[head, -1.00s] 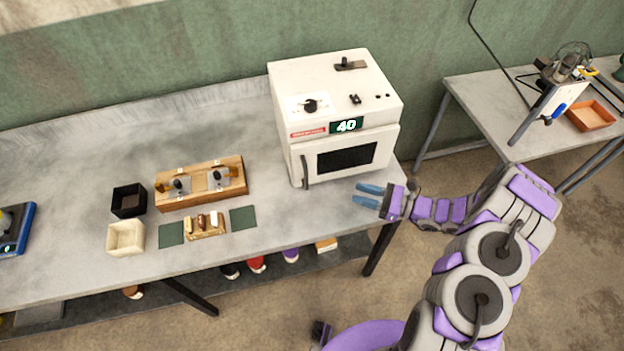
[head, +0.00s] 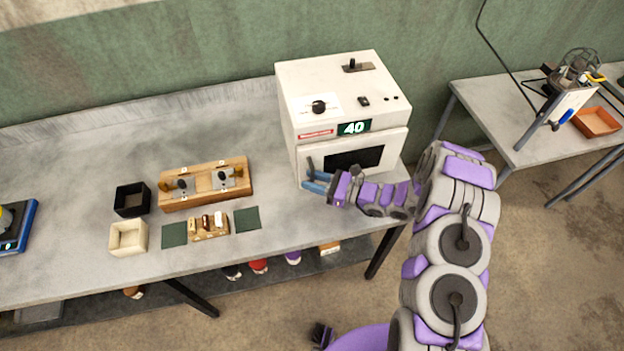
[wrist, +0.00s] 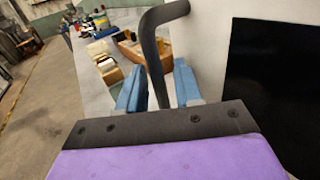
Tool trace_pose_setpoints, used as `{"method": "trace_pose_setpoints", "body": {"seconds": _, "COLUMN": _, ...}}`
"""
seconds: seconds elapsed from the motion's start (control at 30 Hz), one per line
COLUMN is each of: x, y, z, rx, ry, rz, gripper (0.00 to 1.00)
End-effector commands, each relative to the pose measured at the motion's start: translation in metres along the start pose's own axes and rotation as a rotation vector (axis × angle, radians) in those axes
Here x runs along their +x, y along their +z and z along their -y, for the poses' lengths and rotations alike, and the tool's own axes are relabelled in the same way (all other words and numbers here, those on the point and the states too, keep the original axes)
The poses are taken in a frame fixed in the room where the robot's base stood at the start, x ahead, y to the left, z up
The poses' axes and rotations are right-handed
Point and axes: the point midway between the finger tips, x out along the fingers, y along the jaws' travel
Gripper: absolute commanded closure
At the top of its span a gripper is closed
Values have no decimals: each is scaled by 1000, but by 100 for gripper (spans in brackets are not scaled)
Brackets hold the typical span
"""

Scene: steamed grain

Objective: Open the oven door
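The white oven (head: 350,90) stands on the grey bench with its door (head: 394,147) shut and a dark window in it. The dark handle (head: 309,165) is at the left side of the door. My gripper (head: 310,181) is in front of the door at this handle, its blue fingers pointing left. In the wrist view the handle (wrist: 155,45) runs down between the two spread fingers (wrist: 160,85). The fingers do not appear closed on it. My gripper hides part of the door's lower left and the handle's lower end.
Left of the oven, the bench (head: 90,180) holds a wooden stand (head: 205,187), a black box (head: 131,200), a cream box (head: 128,237) and green mats (head: 247,219). A second table (head: 500,115) with an orange tray (head: 596,122) stands right. Floor in front is clear.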

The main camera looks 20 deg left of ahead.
Motion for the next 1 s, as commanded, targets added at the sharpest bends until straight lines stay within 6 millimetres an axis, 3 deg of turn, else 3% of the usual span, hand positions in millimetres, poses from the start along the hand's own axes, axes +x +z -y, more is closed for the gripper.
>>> {"method": "trace_pose_setpoints", "body": {"seconds": 0.37, "x": 4, "y": 1, "z": 0, "rx": 0, "ry": 0, "rz": 2, "gripper": 65}}
{"method": "trace_pose_setpoints", "body": {"seconds": 0.73, "x": 5, "y": 0, "z": 0, "rx": 0, "ry": 0, "rz": 0, "gripper": 100}}
{"method": "trace_pose_setpoints", "body": {"seconds": 1.0, "x": 5, "y": 0, "z": 1, "rx": 0, "ry": -1, "rz": 1, "gripper": 100}}
